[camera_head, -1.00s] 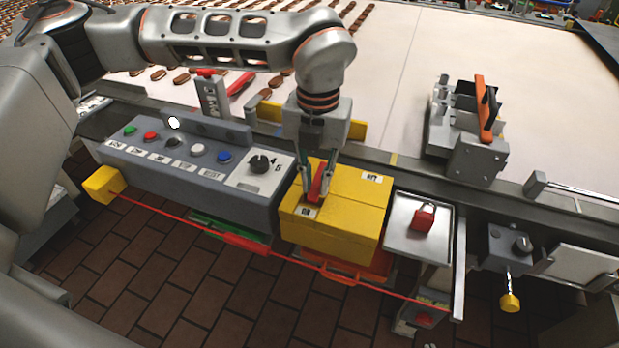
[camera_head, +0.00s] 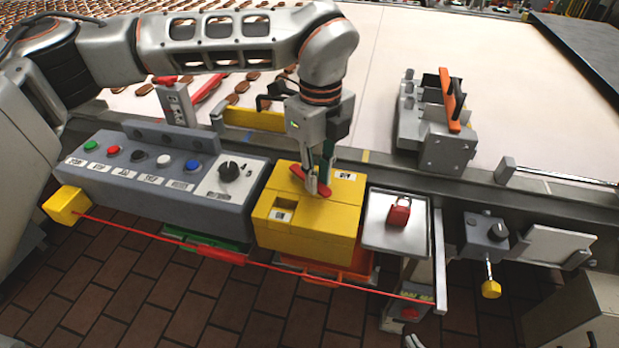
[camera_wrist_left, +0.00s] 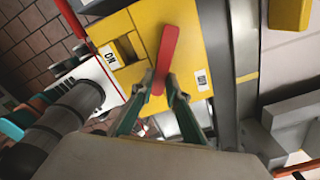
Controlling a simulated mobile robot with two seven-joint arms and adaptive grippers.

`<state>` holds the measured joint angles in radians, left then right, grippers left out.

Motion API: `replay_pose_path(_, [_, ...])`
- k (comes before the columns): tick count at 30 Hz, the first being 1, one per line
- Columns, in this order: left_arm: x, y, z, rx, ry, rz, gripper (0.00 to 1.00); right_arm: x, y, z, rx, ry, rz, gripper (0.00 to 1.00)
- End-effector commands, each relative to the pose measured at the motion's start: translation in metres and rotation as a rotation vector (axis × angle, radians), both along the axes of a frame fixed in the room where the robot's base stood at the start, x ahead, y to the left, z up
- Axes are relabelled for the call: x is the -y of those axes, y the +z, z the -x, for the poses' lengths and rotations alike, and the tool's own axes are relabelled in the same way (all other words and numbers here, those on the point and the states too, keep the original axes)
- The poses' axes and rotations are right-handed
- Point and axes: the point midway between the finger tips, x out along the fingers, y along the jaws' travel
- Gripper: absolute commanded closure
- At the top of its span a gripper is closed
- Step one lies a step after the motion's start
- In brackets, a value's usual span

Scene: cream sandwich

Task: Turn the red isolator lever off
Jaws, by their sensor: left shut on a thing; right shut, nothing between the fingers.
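The red isolator lever (camera_head: 297,173) is on top of the yellow box (camera_head: 300,235). It lies slantwise in the head view and stands clear of the recess beside the ON label (camera_head: 283,216). The OFF label (camera_head: 345,176) is at the box's right rear. My left gripper (camera_head: 318,189) is shut on the lever from above. In the left wrist view, the fingertips (camera_wrist_left: 162,88) close around the lever (camera_wrist_left: 168,50), whose free end points away from them. The lever's pivot is hidden by the fingers.
A grey button panel (camera_head: 160,190) with a black knob adjoins the box on the left. A tray (camera_head: 380,238) with a red padlock (camera_head: 399,212) is on the right. A red cord (camera_head: 180,241) runs along the front. The conveyor (camera_head: 430,50) lies behind.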

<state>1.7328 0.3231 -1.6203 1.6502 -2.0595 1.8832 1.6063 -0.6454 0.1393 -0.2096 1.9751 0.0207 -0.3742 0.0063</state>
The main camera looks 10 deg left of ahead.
Motion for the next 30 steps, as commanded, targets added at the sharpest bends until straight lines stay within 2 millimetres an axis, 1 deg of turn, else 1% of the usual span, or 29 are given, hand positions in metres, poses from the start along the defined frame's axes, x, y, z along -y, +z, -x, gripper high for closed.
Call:
replay_pose_path(6, [0.008,0.001,-0.012,0.003,0.205,0.001,1.00,0.000,0.002,-0.001,0.002,-0.001,0.000,1.00])
replay_pose_path(15, [0.013,0.002,-0.027,0.003,0.436,0.001,1.00,0.000,0.003,-0.001,0.003,-0.001,-0.004,1.00])
replay_pose_path(22, [0.014,0.002,-0.034,0.004,0.546,0.001,1.00,0.000,0.003,-0.001,0.002,-0.001,-0.005,1.00])
replay_pose_path(30, [0.014,0.002,-0.037,0.004,0.598,0.001,1.00,-0.001,0.003,0.000,0.001,0.000,-0.005,1.00])
